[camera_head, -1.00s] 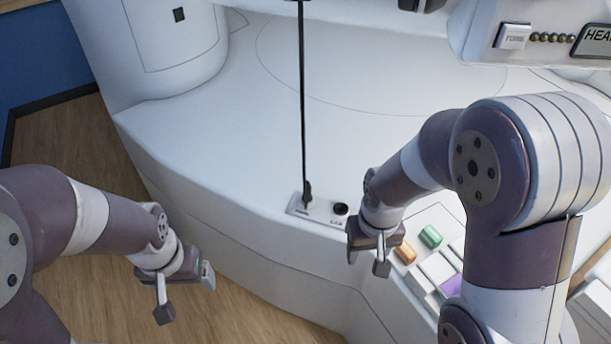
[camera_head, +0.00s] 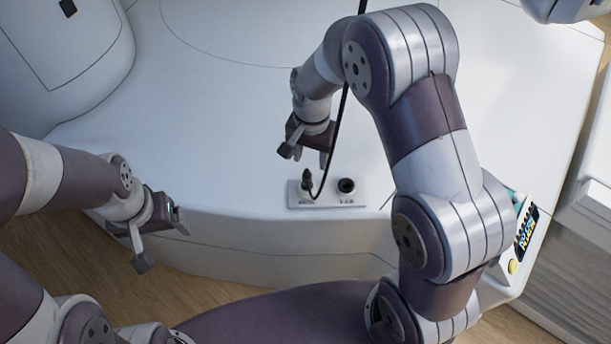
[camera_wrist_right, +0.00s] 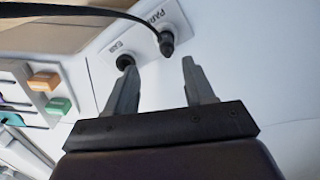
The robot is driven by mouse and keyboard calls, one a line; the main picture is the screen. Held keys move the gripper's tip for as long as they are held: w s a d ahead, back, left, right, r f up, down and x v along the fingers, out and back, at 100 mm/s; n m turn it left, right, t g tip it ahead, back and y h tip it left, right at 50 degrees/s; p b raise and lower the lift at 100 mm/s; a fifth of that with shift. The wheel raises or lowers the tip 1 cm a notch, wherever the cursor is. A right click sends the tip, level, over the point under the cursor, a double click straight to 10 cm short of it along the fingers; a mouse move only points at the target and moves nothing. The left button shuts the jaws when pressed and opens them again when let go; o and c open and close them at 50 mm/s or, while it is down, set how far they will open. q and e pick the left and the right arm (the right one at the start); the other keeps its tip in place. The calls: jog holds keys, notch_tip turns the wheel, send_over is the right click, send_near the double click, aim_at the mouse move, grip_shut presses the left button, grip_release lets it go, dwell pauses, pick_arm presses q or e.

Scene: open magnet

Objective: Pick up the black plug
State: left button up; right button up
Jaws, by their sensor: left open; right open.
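The black plug (camera_head: 307,181) stands upright in the left socket of a small white panel (camera_head: 328,198), its thin black cable bowing up past my right arm. In the right wrist view the plug (camera_wrist_right: 167,44) sits at the spot labelled PARK, beyond the finger on the right. My right gripper (camera_head: 305,156) is open and empty, just behind the panel and near the plug, apart from it. My left gripper (camera_head: 162,240) is open and empty, off to the left in front of the white bench.
An empty black socket (camera_head: 346,186) is at the panel's right; it also shows in the right wrist view (camera_wrist_right: 125,62). The white bench top (camera_head: 220,110) is clear behind the panel.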

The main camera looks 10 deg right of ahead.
aim_at(307, 173)
jog(key=f, duration=0.3)
jog(key=f+p, duration=0.1)
jog(key=f, duration=0.3)
jog(key=w+f, duration=0.1)
jog(key=f, duration=0.2)
jog(key=shift+a+f, duration=0.3)
jog(key=shift+a, duration=0.05)
jog(key=shift+r, duration=0.1)
grip_shut()
